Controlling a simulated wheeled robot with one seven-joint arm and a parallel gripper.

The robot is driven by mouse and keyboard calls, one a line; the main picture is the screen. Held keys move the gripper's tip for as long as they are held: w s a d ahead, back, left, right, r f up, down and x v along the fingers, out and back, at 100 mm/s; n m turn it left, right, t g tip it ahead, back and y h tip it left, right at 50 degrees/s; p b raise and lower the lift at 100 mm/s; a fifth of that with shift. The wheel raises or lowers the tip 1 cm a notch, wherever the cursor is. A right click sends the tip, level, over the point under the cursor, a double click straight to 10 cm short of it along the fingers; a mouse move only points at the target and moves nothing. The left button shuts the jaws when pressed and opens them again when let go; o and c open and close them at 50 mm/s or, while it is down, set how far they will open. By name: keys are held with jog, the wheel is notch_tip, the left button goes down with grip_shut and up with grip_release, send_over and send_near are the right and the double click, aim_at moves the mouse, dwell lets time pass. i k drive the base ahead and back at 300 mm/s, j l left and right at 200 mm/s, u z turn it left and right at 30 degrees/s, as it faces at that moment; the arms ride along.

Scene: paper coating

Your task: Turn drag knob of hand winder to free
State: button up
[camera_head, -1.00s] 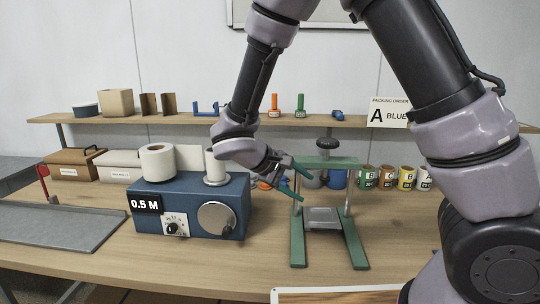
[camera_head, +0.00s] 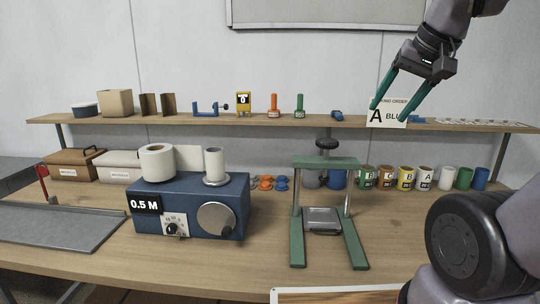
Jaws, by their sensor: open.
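The hand winder appears to be the blue box (camera_head: 190,195) at the left of the bench, with a 0.5 M display (camera_head: 145,204). A wide white roll (camera_head: 157,162) and a narrower white roll (camera_head: 214,165) stand on top, with a white sheet between them. On its front are a small black knob (camera_head: 171,229) on a white dial plate, probably the drag knob, and a large grey disc (camera_head: 216,219). The dial lettering is too small to read. My gripper (camera_head: 389,114) is open and empty, high at the right before the order card, far from the winder.
A green press frame (camera_head: 297,235) with a grey metal block (camera_head: 322,219) stands right of the winder. Several coloured cups line the back right. A shelf (camera_head: 180,118) spans behind.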

aim_at(171, 228)
jog(key=u, duration=1.25)
